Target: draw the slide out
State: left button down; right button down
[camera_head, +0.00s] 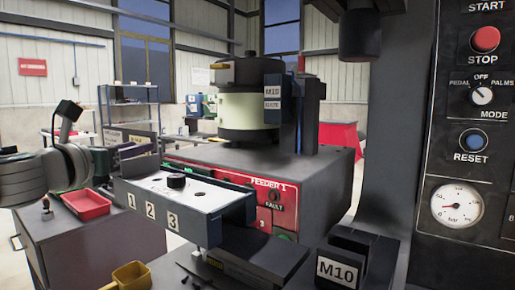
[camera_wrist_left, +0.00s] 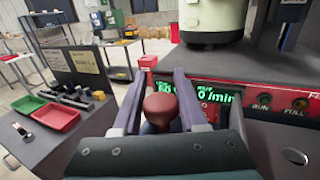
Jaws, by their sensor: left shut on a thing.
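The slide unit (camera_head: 180,192) is a long box with a pale top, a black knob on top and the labels 1, 2 and 3 on its front. It stands in front of the red-faced feeder (camera_head: 265,190). My left gripper (camera_head: 148,156) is at the far left end of the unit. In the left wrist view, my left gripper (camera_wrist_left: 160,82) has its two fingers on either side of a red-brown round knob (camera_wrist_left: 160,105) and is shut on it. The knob's stem is mostly hidden, and the head view hides the knob behind the gripper. My right gripper is not in view.
A red tray (camera_head: 87,204) lies on the grey cabinet at left. A yellow scoop (camera_head: 130,276) is at the front. An M10 block (camera_head: 345,268) stands at front right, beside a dark column and control panel (camera_head: 475,120). The bowl feeder (camera_head: 247,105) rises behind.

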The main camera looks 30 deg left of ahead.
pick_arm(q)
jog(key=shift+s+a+f, duration=0.1)
jog(key=shift+a+f, duration=0.05)
jog(key=shift+a, duration=0.1)
jog(key=c, duration=0.8)
grip_release()
jog(key=shift+c, duration=0.2)
jog(key=o, duration=0.4)
jog(key=v, duration=0.9)
jog(key=shift+s+d+p, duration=0.1)
jog(key=shift+s+p, duration=0.25)
jog(key=shift+p, duration=0.05)
jog(key=shift+s+r, duration=0.1)
jog(key=shift+r, duration=0.15)
